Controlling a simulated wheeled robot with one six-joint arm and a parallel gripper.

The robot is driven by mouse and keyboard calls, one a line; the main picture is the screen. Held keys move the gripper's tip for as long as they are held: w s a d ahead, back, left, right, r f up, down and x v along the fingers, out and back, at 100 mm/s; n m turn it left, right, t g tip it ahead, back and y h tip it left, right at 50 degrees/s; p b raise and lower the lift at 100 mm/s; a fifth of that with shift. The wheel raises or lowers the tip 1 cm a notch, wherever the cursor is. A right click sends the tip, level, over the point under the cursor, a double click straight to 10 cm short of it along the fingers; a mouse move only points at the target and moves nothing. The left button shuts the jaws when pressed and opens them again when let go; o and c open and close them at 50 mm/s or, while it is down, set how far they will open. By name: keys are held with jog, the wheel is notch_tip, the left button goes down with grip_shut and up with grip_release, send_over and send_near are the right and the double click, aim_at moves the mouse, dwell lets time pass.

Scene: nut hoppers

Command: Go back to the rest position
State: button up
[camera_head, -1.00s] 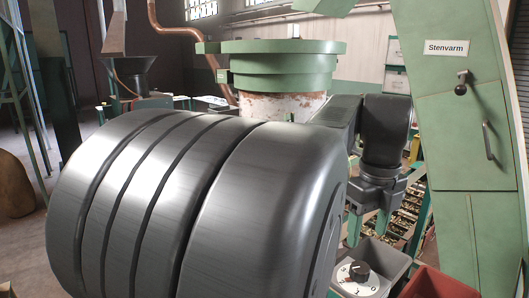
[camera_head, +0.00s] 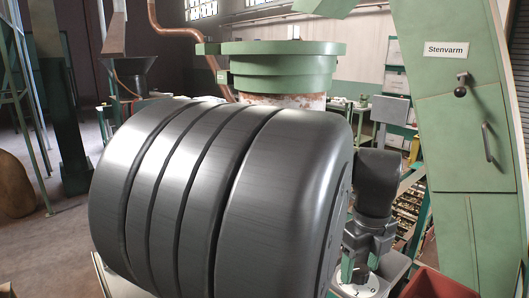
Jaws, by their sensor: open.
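My gripper (camera_head: 359,270) is at the lower right of the head view, pointing down, with its fingers partly hidden behind my large dark arm link. It is open, and I see nothing held in it. It is in front of or just above a white round dial (camera_head: 366,288) with dark marks. My gripper covers much of the dial, and its knob is hidden. I cannot tell whether the fingers touch it.
A green cabinet (camera_head: 462,130) labelled "Stenvarm" stands at the right, with a red bin (camera_head: 437,284) below it. A green-rimmed hopper (camera_head: 280,68) stands behind my arm. Open floor (camera_head: 55,250) shows at the left.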

jog(key=shift+f+n, duration=0.35)
jog(key=shift+n, duration=0.05)
jog(key=n+b, duration=0.1)
jog(key=n, duration=0.3)
jog(key=n+b, duration=0.2)
jog(key=n, duration=0.4)
jog(key=shift+b, duration=0.35)
jog(key=n+b, duration=0.2)
jog(key=n, duration=0.3)
jog(key=shift+n, duration=0.4)
jog(key=n+b, duration=0.3)
jog(key=n, duration=0.1)
jog(key=shift+r+n, duration=0.1)
jog(key=shift+n, duration=0.3)
jog(key=shift+a, duration=0.1)
